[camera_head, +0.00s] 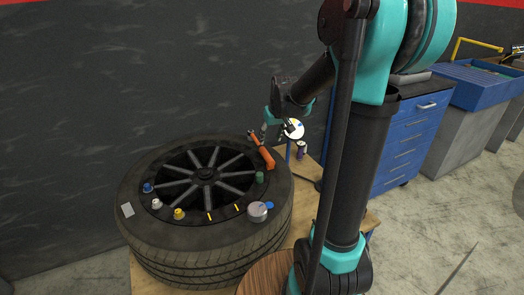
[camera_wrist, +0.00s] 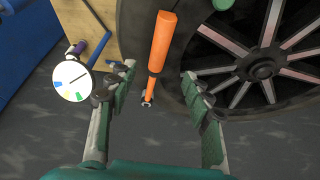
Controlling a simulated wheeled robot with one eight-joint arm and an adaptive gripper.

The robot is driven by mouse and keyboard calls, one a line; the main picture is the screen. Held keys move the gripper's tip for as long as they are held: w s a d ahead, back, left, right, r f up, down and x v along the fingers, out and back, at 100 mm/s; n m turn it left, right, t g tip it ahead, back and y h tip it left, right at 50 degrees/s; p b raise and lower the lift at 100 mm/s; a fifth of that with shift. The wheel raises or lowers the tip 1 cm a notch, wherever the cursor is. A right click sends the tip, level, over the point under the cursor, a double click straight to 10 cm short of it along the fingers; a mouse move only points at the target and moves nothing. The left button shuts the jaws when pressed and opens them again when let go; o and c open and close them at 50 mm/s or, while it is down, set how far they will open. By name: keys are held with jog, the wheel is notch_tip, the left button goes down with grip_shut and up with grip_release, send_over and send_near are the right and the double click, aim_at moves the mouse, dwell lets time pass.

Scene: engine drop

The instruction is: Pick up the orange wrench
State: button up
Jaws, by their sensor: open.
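The orange wrench (camera_head: 262,149) lies on the right-hand upper sidewall of the tire (camera_head: 207,257), its dark head pointing up and left. In the wrist view the wrench (camera_wrist: 162,42) has its thick orange handle at the top and its metal jaw end lower, sticking out past the tire's edge. My gripper (camera_wrist: 161,83) is open, with one green-and-grey finger on each side of the wrench's lower end; neither finger appears to touch it. In the head view my arm comes in from the right and my gripper (camera_head: 275,122) is small and partly hidden near the wrench head.
The tire lies flat on a wooden table (camera_head: 368,222). Several small coloured caps and a round grey piece (camera_head: 257,211) sit on the tire. A white dial (camera_head: 293,129) and a dark purple can (camera_head: 301,150) stand beyond it. A blue drawer cabinet (camera_head: 408,135) stands at right.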

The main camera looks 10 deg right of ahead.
aim_at(267, 153)
jog(key=x, duration=1.2)
jog(key=shift+w+f, duration=0.25)
jog(key=shift+f, duration=0.2)
jog(key=shift+f, duration=0.25)
dwell(0.4)
